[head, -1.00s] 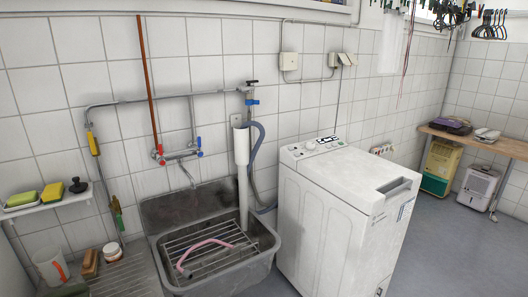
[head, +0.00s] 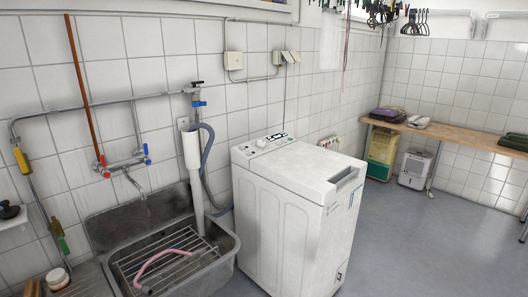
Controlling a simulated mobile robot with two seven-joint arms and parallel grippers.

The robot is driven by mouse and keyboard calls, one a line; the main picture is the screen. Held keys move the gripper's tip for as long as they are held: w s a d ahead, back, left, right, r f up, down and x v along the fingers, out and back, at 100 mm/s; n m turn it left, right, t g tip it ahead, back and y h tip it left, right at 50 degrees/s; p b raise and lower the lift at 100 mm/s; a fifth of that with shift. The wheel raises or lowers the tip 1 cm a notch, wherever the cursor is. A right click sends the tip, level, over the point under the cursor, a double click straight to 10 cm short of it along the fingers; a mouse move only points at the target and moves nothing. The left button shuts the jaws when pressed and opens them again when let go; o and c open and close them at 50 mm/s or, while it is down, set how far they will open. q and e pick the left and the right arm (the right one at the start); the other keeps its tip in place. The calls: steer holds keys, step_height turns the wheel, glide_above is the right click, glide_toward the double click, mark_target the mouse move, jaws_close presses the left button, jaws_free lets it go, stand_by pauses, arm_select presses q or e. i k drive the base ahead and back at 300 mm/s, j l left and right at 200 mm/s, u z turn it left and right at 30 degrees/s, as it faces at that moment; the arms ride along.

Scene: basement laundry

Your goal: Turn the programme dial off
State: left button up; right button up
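A white top-loading washing machine (head: 295,205) stands right of the sink in the head view. Its control panel (head: 266,143) is at the back of its top, with a dial (head: 260,143) and a dark display on it. The dial is too small to tell its setting. The lid with a recessed handle (head: 346,178) looks shut. Neither of my grippers is in view.
A grey sink (head: 226,262) with a wire rack and pink hose (head: 160,264) sits left of the machine. A wooden bench (head: 450,133) runs along the right wall, with a dehumidifier (head: 414,169) under it. The floor (head: 420,240) right of the machine is clear.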

mark_target(260, 144)
steer(key=i+u, duration=0.1)
steer(key=u, duration=0.5)
steer(key=i+l+u, duration=0.55)
steer(key=l, duration=0.25)
steer(key=k+j, duration=0.05)
steer(key=k, duration=0.05)
